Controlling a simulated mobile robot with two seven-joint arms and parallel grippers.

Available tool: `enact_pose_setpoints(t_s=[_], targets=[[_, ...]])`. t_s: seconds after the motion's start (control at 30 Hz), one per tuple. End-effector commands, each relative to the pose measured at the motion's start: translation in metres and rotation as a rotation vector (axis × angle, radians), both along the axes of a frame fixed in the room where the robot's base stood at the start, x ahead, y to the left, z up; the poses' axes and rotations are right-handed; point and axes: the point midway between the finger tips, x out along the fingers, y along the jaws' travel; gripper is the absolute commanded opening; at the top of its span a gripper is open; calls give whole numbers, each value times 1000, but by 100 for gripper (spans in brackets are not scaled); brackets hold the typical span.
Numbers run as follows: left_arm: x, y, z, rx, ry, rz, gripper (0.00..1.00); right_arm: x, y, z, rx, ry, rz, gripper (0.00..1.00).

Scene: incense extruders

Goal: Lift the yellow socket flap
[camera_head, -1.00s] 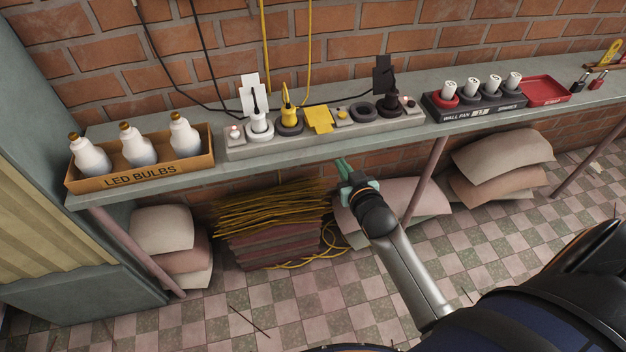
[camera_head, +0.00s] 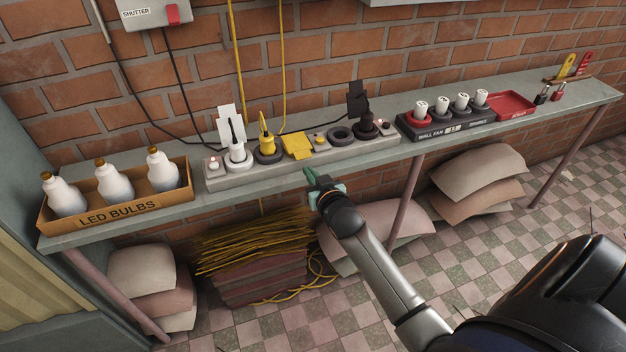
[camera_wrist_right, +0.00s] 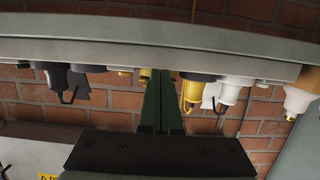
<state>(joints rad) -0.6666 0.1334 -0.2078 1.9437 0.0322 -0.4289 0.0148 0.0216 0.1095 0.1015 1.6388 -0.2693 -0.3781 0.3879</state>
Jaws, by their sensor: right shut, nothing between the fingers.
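The yellow socket flap (camera_head: 297,146) lies low over its socket on the grey power strip (camera_head: 214,180), between the upright yellow plug (camera_head: 267,146) and a small yellow knob. My right gripper (camera_head: 310,175) is just in front of the shelf edge, below the flap and apart from it. Its green fingers (camera_wrist_right: 160,103) are together and empty. In the right wrist view, turned upside down, they point toward the strip, with the yellow plug (camera_wrist_right: 191,93) to their right. Yellow bits show behind the fingertips, but I cannot tell which is the flap. My left gripper is not in view.
A white plug (camera_head: 237,150) and a black plug (camera_head: 366,125) stand in the strip. Black and yellow cables hang behind. Sacks lie below the shelf (camera_head: 400,150).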

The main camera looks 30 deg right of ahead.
Motion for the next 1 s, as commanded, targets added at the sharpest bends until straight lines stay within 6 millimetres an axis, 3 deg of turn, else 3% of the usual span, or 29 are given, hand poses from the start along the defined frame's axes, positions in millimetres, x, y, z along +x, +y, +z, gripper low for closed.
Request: enact_pose_setpoints(t_s=[0.43,1.0], targets=[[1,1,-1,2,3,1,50,3,-1,1,0,-1,0,0],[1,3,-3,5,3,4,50,29,-7,6,-1,-1,0,0]])
